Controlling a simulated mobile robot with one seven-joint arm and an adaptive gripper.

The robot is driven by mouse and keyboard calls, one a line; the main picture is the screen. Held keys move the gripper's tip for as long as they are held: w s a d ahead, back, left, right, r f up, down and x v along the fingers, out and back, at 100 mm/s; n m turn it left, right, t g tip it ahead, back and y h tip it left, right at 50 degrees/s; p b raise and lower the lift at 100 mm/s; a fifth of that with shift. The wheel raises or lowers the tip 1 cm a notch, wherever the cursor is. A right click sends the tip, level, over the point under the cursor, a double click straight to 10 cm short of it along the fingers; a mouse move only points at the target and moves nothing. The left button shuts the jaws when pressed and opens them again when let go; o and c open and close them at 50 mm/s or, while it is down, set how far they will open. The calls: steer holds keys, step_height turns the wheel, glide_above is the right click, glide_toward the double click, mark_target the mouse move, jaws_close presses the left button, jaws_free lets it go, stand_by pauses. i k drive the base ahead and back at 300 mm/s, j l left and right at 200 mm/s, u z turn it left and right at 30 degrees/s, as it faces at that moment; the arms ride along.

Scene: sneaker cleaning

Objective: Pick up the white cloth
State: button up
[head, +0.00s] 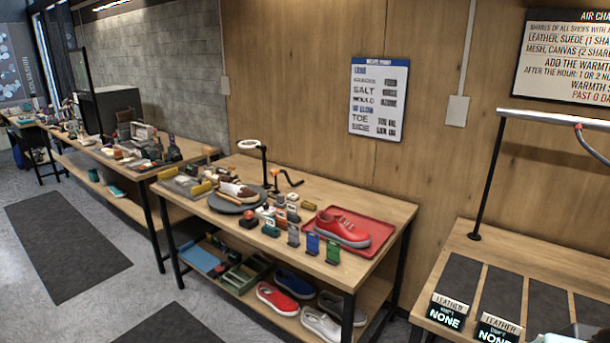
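I cannot make out a white cloth for certain in the head view. A small pale shape (553,339) is cut off by the bottom edge at the lower right, and I cannot tell what it is. On the middle workbench (385,205) a brown and white sneaker (238,191) rests on a dark round turntable (226,207). A red sneaker (343,228) sits on a red tray (375,243). My gripper is not in view.
Several small bottles and blocks crowd the bench between turntable and tray. Its lower shelf holds shoes (277,299) and a green crate (243,277). The right bench (465,238) has dark mats and "LEATHER / NONE" signs (446,311). Floor (150,285) is open at left, with dark mats.

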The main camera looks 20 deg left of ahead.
mark_target(183, 181)
steer(key=u, duration=1.7)
steer(key=i+j+u, duration=0.25)
steer(key=i, duration=0.65)
steer(key=i+u, duration=0.25)
steer(key=i, duration=0.6)
steer(key=i+z, duration=0.1)
steer(key=i, duration=0.7)
steer(key=i+j, duration=0.15)
steer(key=i, duration=0.6)
steer(key=i+j+z, duration=0.15)
steer(key=i, duration=0.6)
steer(key=i+z, duration=0.35)
steer(key=z, duration=0.15)
steer(key=i+j+z, duration=0.2)
steer(key=i+z, duration=0.25)
steer(key=k, duration=0.1)
